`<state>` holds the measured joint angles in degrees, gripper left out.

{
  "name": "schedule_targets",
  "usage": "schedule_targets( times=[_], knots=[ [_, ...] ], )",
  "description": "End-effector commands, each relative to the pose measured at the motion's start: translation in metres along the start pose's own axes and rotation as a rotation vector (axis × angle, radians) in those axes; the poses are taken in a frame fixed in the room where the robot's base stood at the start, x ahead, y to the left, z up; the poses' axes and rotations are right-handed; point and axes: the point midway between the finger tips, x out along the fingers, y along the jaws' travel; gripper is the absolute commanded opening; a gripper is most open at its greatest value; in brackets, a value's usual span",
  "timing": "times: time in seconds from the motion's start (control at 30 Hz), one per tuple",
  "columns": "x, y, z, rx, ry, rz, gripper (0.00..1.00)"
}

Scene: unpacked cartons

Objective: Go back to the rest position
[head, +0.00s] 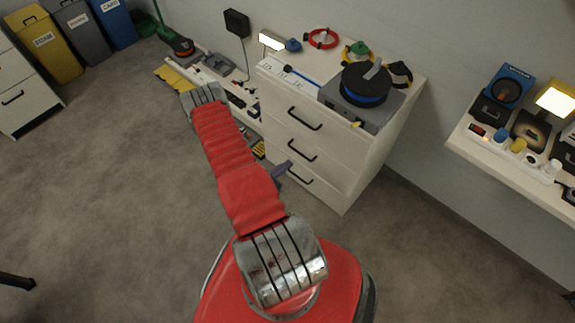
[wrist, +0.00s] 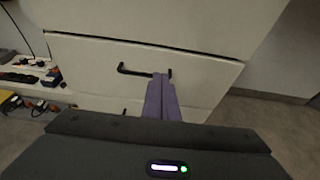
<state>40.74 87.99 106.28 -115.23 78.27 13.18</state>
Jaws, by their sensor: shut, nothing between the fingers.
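My gripper (wrist: 161,76) shows in the wrist view as two purple fingers lying together, shut and empty. Their tips overlap the right end of a black drawer handle (wrist: 135,71) on the white drawer unit (wrist: 215,85); I cannot tell whether they touch it. In the head view the purple gripper (head: 283,168) is small, beside the lower front of the drawer unit (head: 345,175) and partly hidden by my red arm. My arm reaches out forward from my body. The unit's drawers look shut.
A tool reel (head: 364,85) and several cables lie on top of the drawer unit. A low shelf with tools (head: 215,65) stands left of it. A white bench (head: 500,153) with devices is at right. Open carpet (head: 110,190) lies at left.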

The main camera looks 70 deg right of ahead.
Motion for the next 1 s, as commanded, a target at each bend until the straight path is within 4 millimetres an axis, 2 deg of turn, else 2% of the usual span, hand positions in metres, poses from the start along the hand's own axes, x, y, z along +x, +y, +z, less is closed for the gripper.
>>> schedule_targets(
  times=[0.63,0.77,0.93,1.0],
  knots=[
    [0.001,-0.002,-0.002,-0.012,0.009,-0.007,0.0],
    [0.0,-0.02,-0.005,-0.019,0.022,-0.071,0.0],
    [-0.01,-0.065,-0.008,-0.035,0.042,-0.212,0.0],
    [-0.015,-0.079,-0.004,-0.026,0.047,-0.272,0.0]
  ],
)
